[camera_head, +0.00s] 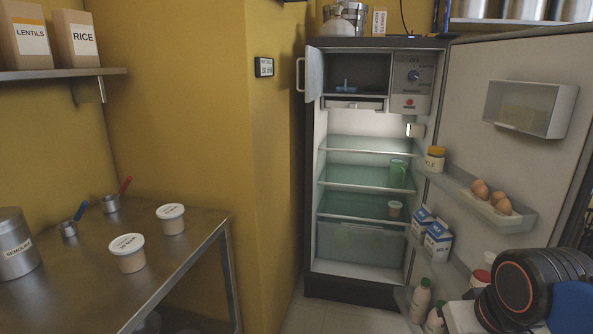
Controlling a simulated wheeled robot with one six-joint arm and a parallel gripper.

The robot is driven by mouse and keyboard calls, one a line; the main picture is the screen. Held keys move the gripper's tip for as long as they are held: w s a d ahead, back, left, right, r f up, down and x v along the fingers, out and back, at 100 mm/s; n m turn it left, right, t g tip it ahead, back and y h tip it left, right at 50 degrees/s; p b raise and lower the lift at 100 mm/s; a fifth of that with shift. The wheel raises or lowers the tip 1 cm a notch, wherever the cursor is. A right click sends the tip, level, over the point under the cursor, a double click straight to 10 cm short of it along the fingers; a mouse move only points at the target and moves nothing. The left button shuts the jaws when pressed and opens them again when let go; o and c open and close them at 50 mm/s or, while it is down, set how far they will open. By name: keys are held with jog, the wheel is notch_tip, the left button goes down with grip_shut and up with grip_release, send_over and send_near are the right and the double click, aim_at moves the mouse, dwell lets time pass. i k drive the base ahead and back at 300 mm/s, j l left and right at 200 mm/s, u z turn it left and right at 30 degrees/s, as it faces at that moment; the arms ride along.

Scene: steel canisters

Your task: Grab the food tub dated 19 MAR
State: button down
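Two small food tubs with white lids and pale, speckled sides stand upright on the steel table at the left: a nearer tub (129,262) and a farther tub (171,226). Both lids bear dark print, too small for me to read a date surely. My gripper is not in view. Only a dark link of my arm with an orange ring shows at the bottom right, apart from all the tubs.
The steel table (72,290) also holds a semolina canister (17,245) and two small metal measures with blue and red handles. The open fridge door (500,70) carries eggs, cartons and bottles at the right. A yellow wall corner (250,150) stands between table and fridge.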

aim_at(128, 250)
jog(key=u, duration=1.4)
